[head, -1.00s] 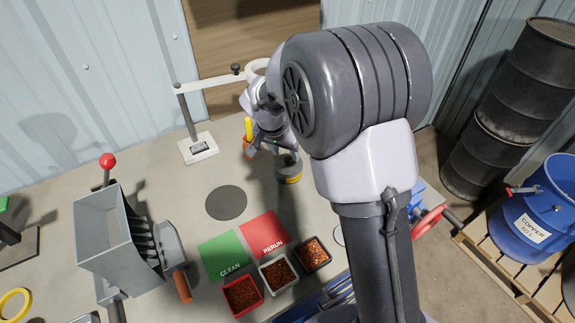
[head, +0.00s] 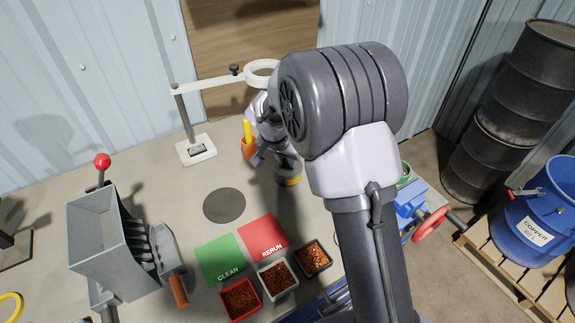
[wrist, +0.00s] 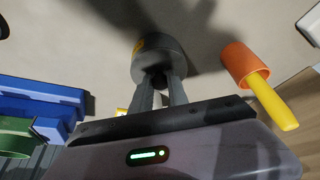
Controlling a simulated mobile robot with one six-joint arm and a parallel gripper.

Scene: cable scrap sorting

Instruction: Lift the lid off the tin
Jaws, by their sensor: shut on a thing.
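The tin (head: 290,181) is a short grey cylinder with a yellow band, standing on the bench behind the red mat. In the wrist view the tin (wrist: 150,62) shows its round grey lid (wrist: 158,56) end-on, with a dark knob towards my gripper. My gripper (wrist: 160,84) is shut on the lid at this knob, its two fingers on either side. No gap between lid and tin shows, and I cannot tell if the lid is seated. In the head view my wrist partly covers the lid.
An orange holder (wrist: 242,62) with a yellow handle stands close beside the tin. A stand with a white ring (head: 262,72) is behind. The green mat (head: 220,259), red mat (head: 263,236) and several scrap trays (head: 277,278) lie in front. Bench around the dark disc (head: 224,205) is clear.

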